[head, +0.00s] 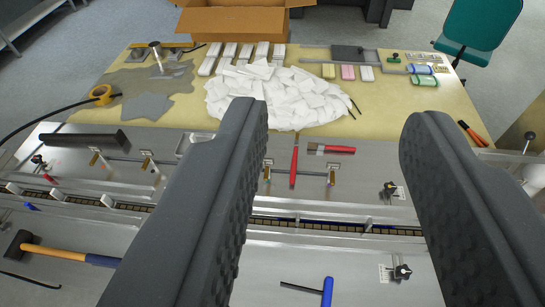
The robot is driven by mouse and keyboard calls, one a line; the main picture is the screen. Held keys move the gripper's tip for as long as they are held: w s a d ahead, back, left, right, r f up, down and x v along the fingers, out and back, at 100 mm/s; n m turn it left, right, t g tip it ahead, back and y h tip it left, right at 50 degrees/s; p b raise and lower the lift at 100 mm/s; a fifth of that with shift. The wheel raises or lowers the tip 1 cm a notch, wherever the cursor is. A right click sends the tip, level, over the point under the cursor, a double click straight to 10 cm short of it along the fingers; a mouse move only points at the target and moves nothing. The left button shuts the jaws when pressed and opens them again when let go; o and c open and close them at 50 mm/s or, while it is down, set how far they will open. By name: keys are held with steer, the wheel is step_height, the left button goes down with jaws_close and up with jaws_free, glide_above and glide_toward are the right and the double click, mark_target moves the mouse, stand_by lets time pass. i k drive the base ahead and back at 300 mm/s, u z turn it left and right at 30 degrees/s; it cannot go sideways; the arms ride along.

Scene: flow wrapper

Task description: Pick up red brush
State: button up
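The red brush (338,150) lies flat on the metal machine top, near its far edge. Its red handle points right and its brownish bristle end points left. It shows in the gap between the two dark, textured fingers of my gripper (333,118). The fingers are wide apart with nothing between them, so my gripper is open. The brush appears lower than the fingers and apart from them, and no part of it seems hidden.
A thin red-handled tool (293,167) lies just left of the brush. Small posts with a rod (300,173) stand close below it. A heap of white packets (275,95) covers the table behind.

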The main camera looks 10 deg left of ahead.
mark_target(294, 161)
steer(key=u, duration=0.05)
steer(key=i, duration=1)
